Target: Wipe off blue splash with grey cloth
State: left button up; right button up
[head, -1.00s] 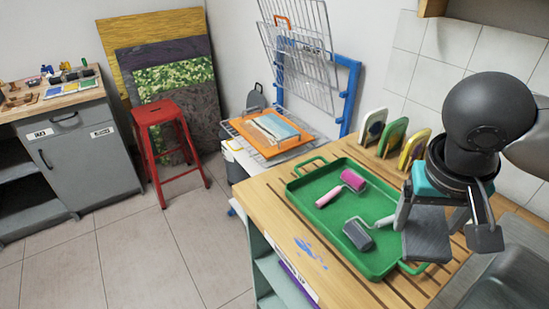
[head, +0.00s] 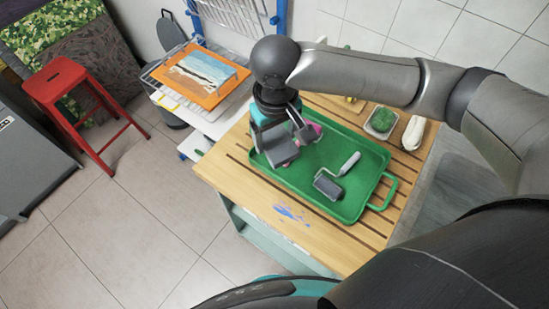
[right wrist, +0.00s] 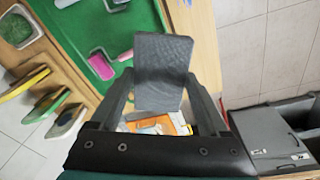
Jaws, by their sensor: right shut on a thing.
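My right gripper (head: 285,135) is shut on the grey cloth (head: 281,152), a flat dark grey pad, and holds it over the left end of the green tray. In the right wrist view the cloth (right wrist: 163,72) sits between the two fingers (right wrist: 160,100). The blue splash (head: 290,213) is a small blue smear on the bare wooden worktop (head: 238,172), near its front edge. The cloth is apart from the splash, farther back in the head view. My left gripper is out of view.
The green tray (head: 375,160) holds a grey roller (head: 328,187) and a pink roller (head: 313,130), partly hidden by my gripper. Brushes and a small dish (head: 381,121) stand behind it. A drying rack with an orange-framed painting (head: 200,78) is at the left. A red stool (head: 55,80) stands on the floor.

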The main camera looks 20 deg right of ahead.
pick_arm(q)
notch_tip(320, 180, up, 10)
jog(key=p, duration=0.9)
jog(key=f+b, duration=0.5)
jog(key=b, duration=0.1)
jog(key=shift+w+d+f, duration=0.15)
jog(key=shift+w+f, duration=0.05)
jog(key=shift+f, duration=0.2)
pick_arm(e)
jog(key=s+a+f+n+g, duration=0.1)
jog(key=s+a+f+n, duration=0.1)
jog(key=s+f, duration=0.5)
jog(key=shift+s+a+f, duration=0.15)
jog(key=shift+a+f, duration=0.05)
jog(key=shift+f, duration=0.4)
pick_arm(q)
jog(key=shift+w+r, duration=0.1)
